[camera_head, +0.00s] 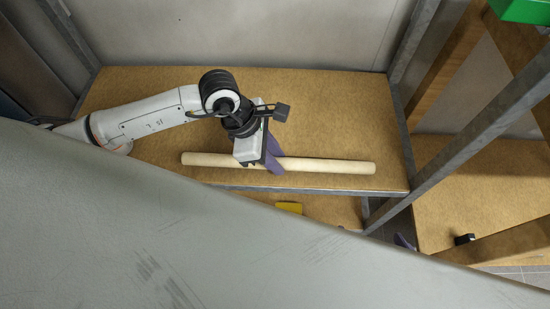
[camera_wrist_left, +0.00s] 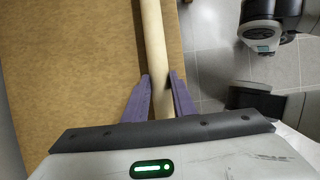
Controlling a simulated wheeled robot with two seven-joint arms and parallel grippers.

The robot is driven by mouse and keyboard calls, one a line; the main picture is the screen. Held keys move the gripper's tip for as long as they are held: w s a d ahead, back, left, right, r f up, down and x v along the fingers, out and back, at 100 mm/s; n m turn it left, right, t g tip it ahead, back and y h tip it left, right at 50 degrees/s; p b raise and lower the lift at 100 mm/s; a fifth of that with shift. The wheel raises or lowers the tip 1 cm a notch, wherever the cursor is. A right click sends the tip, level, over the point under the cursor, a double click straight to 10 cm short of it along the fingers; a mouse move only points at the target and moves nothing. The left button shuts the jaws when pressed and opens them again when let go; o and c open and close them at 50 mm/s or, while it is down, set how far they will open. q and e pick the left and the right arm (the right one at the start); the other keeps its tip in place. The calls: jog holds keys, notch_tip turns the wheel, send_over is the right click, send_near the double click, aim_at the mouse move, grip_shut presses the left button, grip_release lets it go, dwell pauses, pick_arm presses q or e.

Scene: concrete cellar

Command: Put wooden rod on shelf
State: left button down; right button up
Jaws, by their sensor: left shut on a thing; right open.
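The wooden rod (camera_head: 330,166) is long, pale and round, and lies level along the front part of a brown shelf board (camera_head: 330,110). My left gripper (camera_head: 274,164) has its purple fingers shut around the rod near its middle. In the left wrist view the rod (camera_wrist_left: 154,40) runs between the fingers (camera_wrist_left: 160,77), along the edge of the board (camera_wrist_left: 75,60). I cannot tell whether the rod touches the board or hangs just above it.
Grey metal posts (camera_head: 405,125) stand at the shelf's corners. A lower board (camera_head: 335,208) holds a yellow thing (camera_head: 289,208). Another rack at right holds a small black object (camera_head: 464,239) and a green bin (camera_head: 522,10). A large grey panel (camera_head: 200,250) hides the foreground.

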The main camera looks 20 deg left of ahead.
pick_arm(q)
jog(key=shift+f, duration=0.45)
jog(key=c, duration=1.5)
grip_release()
jog(key=shift+o, duration=0.2)
jog(key=shift+r, duration=0.1)
jog(key=p+v, duration=0.2)
jog(key=v, duration=1)
pick_arm(e)
jog(key=shift+w+d+r, duration=0.15)
jog(key=shift+w+r, duration=0.05)
jog(key=shift+r, duration=0.25)
jog(key=shift+s, duration=0.1)
